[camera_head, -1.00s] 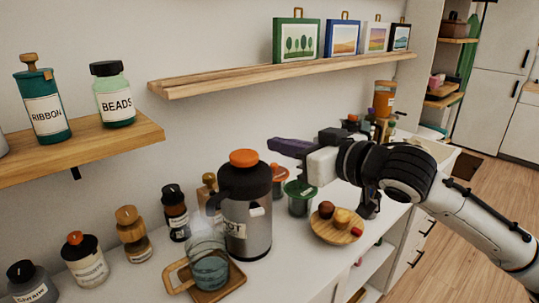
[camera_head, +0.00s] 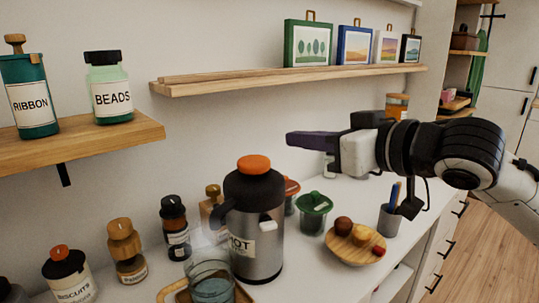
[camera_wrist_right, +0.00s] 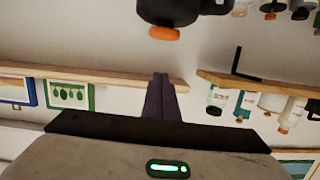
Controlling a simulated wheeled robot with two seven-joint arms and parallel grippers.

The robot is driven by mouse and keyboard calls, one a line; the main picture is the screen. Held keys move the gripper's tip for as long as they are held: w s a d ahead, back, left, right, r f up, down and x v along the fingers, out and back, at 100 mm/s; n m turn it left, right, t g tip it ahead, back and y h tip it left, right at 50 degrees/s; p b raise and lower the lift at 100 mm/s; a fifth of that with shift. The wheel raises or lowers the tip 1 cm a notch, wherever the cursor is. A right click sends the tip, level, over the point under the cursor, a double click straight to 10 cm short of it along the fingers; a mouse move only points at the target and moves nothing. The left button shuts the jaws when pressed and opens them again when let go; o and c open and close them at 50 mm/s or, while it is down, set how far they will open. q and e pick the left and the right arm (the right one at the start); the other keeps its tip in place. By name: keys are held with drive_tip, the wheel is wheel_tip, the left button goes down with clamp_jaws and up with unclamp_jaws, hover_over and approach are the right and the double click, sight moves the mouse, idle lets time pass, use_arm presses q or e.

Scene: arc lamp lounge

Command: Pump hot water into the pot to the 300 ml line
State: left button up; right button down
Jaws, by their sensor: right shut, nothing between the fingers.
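A steel and black hot-water dispenser (camera_head: 257,227) with an orange pump top (camera_head: 254,165) and a partly hidden "HOT" label stands upright on the counter. A clear glass pot (camera_head: 211,287) sits below its spout on a wooden tray (camera_head: 243,296), cut off by the lower picture edge. The pot looks bluish inside; I cannot read its lines or water level. My right gripper (camera_head: 290,139) is shut and empty, to the right of and above the pump top, apart from it. In the wrist view its fingers (camera_wrist_right: 160,80) point toward the dispenser's orange top (camera_wrist_right: 164,33). My left gripper is out of view.
Several jars, including a biscuits jar (camera_head: 68,275), stand left of the dispenser. Green (camera_head: 314,214) and red-lidded containers, a round wooden plate (camera_head: 356,256) with food and a pen cup (camera_head: 389,220) stand to its right. A picture ledge (camera_head: 290,79) runs along the wall behind.

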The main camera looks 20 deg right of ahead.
drive_tip(key=p, duration=0.1)
hover_over(265, 167)
drive_tip(key=shift+f, duration=0.9)
wheel_tip(265, 167, down, 3)
drive_tip(key=shift+r, duration=0.1)
drive_tip(key=shift+f, duration=0.7)
